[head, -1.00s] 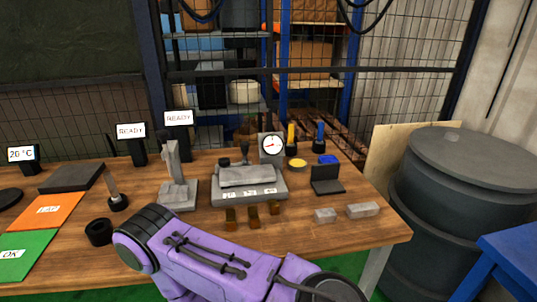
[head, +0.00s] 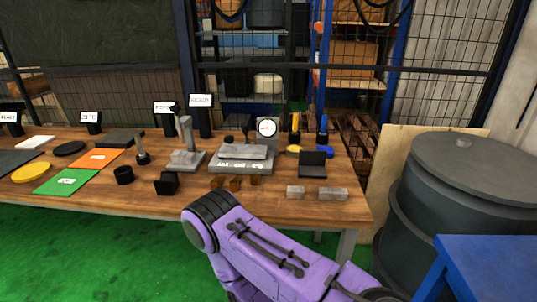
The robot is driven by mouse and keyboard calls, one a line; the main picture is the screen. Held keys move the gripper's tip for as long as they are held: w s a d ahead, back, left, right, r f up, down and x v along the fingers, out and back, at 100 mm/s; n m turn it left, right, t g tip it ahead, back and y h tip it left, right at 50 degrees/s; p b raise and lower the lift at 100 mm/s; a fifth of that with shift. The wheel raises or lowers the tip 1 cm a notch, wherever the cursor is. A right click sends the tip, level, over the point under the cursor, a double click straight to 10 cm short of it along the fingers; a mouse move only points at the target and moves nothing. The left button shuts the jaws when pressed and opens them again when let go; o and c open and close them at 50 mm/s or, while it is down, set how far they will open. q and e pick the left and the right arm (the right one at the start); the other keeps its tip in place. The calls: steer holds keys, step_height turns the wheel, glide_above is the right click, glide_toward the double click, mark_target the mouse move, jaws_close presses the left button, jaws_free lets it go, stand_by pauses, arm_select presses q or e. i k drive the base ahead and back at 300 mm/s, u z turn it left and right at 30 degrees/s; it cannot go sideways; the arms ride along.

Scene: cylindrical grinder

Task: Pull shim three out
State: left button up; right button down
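A grey fixture (head: 240,166) with a row of small white labels on its front stands on the wooden bench in the head view. The labels are too small to read for certain. My purple arm crosses the lower middle, in front of the bench. Neither of my grippers can be made out.
A round dial gauge (head: 267,128) stands behind the fixture. Two grey blocks (head: 296,192) (head: 333,194) lie to its front right. A black block (head: 167,184) and a black ring (head: 124,175) sit to its left. A dark drum (head: 466,200) stands right of the bench.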

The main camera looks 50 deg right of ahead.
mark_target(255, 178)
steer(key=z, duration=0.8)
